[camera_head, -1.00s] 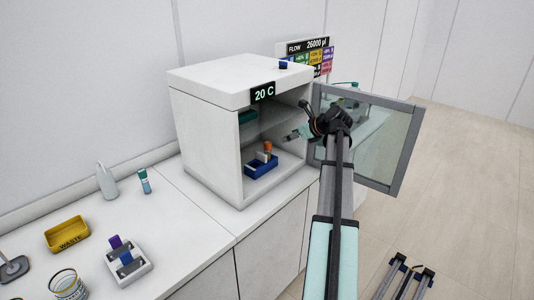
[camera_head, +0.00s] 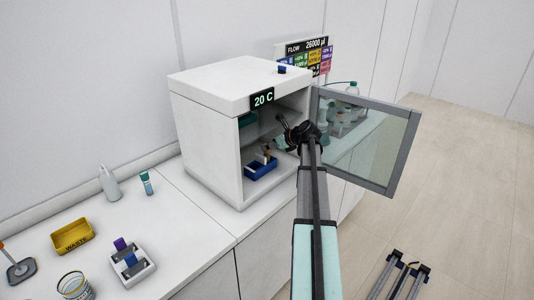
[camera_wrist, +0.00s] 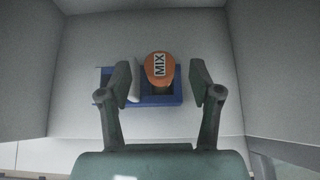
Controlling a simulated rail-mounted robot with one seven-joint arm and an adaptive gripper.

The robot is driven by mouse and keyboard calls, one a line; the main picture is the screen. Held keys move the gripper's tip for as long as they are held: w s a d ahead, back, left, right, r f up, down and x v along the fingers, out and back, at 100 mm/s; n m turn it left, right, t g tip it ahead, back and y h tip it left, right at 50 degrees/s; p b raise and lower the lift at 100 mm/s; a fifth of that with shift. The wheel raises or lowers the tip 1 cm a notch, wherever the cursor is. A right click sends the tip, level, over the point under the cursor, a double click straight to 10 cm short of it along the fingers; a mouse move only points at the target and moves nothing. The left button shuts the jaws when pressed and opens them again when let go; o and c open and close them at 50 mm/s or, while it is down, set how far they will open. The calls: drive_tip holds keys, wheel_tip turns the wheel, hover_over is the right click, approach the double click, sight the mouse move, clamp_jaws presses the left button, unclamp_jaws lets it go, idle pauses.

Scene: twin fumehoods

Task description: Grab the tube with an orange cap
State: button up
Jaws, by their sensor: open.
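The tube with an orange cap (camera_wrist: 160,66), marked MIX on the cap, stands in a blue rack (camera_wrist: 156,101) on the floor of the white cabinet (camera_head: 208,140). In the wrist view the cap lies between the open fingers of my gripper (camera_wrist: 163,84), with a gap on each side. The tube's body is mostly hidden below the cap. A white-topped item (camera_wrist: 134,85) stands in the rack left of the cap, close to the left finger. In the head view my gripper (camera_head: 277,145) reaches into the cabinet and partly covers the tube; the blue rack (camera_head: 258,170) shows below it.
The cabinet's glass door (camera_head: 372,145) stands open to the right of my arm. Cabinet walls enclose the rack on the sides. A white rack (camera_head: 134,268), a yellow waste tray (camera_head: 72,236) and bottles stand on the counter to the left.

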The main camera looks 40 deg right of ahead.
drive_tip(key=shift+w+f, duration=0.25)
drive_tip(key=shift+w, duration=0.15)
drive_tip(key=c, duration=1.2)
drive_tip(key=shift+o, duration=0.2)
